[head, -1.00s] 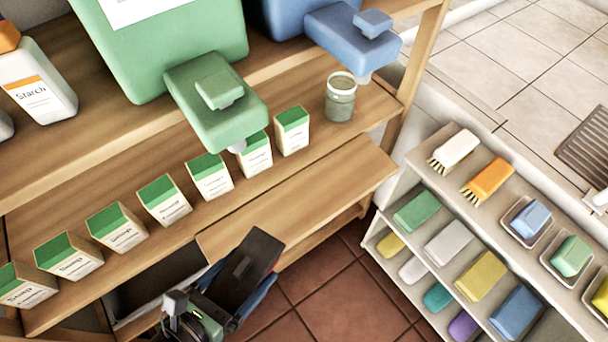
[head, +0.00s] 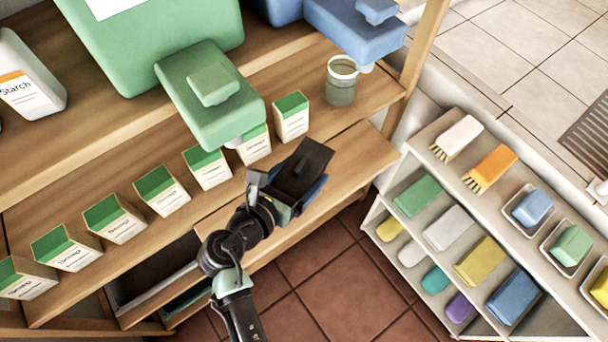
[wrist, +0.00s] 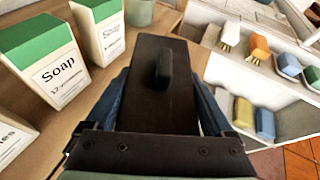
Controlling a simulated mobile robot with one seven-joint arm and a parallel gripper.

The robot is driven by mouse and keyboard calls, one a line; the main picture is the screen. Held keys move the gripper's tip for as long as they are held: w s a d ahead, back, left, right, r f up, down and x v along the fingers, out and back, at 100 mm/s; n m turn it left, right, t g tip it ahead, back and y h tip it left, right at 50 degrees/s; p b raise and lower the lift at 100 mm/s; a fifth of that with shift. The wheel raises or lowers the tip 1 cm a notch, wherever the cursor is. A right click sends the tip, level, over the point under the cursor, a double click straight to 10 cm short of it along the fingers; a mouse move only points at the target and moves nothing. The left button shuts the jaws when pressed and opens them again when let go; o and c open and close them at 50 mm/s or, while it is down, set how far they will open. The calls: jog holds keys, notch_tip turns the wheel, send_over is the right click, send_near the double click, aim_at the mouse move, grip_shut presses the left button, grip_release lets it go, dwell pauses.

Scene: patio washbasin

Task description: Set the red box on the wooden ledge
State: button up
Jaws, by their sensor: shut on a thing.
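No red thing shows in either view. My gripper (head: 300,190) is shut on a dark, nearly black box-like thing (head: 303,163) with a flat top. In the wrist view this dark thing (wrist: 152,55) has a raised knob, and the blue fingers of my gripper (wrist: 160,105) flank it. The wooden ledge (head: 362,160) is the lower plank in front of the soap shelf. The dark thing is over this ledge in the head view, and I cannot tell whether it touches. The ledge's right part is bare; my arm and the held thing hide some of it.
Several green-topped soap cartons (head: 162,190) stand in a row on the shelf behind. A glass jar (head: 341,85) and a green dispenser (head: 210,95) are there too. A white rack (head: 400,215) with brushes and soap bars stands at right. An open dark compartment (head: 150,270) lies at lower left.

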jog(key=shift+w+d+f, duration=0.1)
jog(key=shift+w+d, duration=0.2)
jog(key=shift+w, duration=0.2)
jog(key=shift+f+b, duration=0.4)
jog(key=shift+f, duration=1.25)
jog(key=shift+f, duration=0.1)
jog(key=o, duration=1.2)
jog(key=p+v, duration=0.1)
jog(key=v, duration=1.1)
jog(key=shift+s, duration=0.15)
